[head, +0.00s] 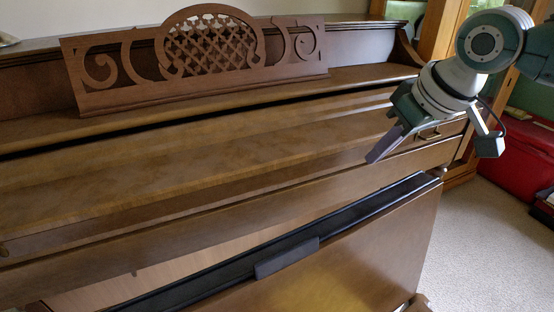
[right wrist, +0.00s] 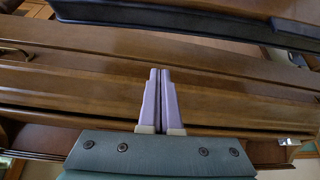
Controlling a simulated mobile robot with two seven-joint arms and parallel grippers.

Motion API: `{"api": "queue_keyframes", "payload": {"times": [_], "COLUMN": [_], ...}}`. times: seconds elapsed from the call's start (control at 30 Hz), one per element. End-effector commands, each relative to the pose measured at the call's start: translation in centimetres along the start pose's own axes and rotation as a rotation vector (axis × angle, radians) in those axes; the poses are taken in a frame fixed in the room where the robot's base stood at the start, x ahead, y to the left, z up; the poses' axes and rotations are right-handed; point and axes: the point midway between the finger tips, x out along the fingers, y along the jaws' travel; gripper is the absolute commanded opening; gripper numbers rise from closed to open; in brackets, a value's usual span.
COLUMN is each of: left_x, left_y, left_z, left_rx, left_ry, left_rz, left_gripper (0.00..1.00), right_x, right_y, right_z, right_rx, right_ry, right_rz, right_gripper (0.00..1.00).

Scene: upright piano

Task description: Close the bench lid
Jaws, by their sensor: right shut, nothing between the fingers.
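A brown panel with a black edge strip, which looks like the bench lid (head: 365,245), stands raised in front of the piano in the head view. A dark block (head: 287,257) sits on its upper edge. Its dark edge and brown face also show along the top of the right wrist view (right wrist: 215,22). The rest of the bench is hidden or out of frame. My right gripper (head: 372,158) is shut and empty, with its lavender fingers together, above the right part of the piano front. In the right wrist view its fingertips (right wrist: 160,72) point toward the lid's edge, apart from it. My left gripper is not in view.
The upright piano (head: 150,165) fills most of the head view, with a carved music stand (head: 205,55) on top. A red case (head: 520,150) stands on the right. The pale carpet (head: 480,240) right of the lid is clear.

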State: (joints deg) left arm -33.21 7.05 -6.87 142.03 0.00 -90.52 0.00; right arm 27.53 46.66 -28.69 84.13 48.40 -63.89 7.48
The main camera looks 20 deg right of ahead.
Motion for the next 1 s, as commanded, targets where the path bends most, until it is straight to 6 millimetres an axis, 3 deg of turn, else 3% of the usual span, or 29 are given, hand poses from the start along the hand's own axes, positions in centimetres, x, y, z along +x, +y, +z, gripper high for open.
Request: {"api": "queue_keyframes", "payload": {"times": [0.03,0.27,0.5,0.8,0.83,1.0], "left_x": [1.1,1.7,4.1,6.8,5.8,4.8], "left_y": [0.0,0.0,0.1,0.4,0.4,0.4], "left_z": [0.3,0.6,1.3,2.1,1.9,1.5], "left_rx": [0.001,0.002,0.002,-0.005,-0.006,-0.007], "left_ry": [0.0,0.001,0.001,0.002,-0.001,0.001], "left_rz": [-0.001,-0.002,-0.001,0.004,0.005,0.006], "left_gripper": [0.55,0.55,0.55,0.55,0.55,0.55], "right_x": [0.8,2.2,7.0,11.3,10.3,9.1], "right_y": [0.5,0.8,0.8,0.8,0.9,0.8], "right_z": [0.2,0.0,0.1,0.1,0.2,1.5], "right_rx": [0.009,0.02,0.02,0.018,0.015,0.013], "right_ry": [0.005,0.009,0.009,0.008,0.007,0.005], "right_rz": [0.006,0.006,0.006,0.006,0.008,0.008], "right_gripper": [0.0,0.0,0.0,0.0,0.0,0.0]}}
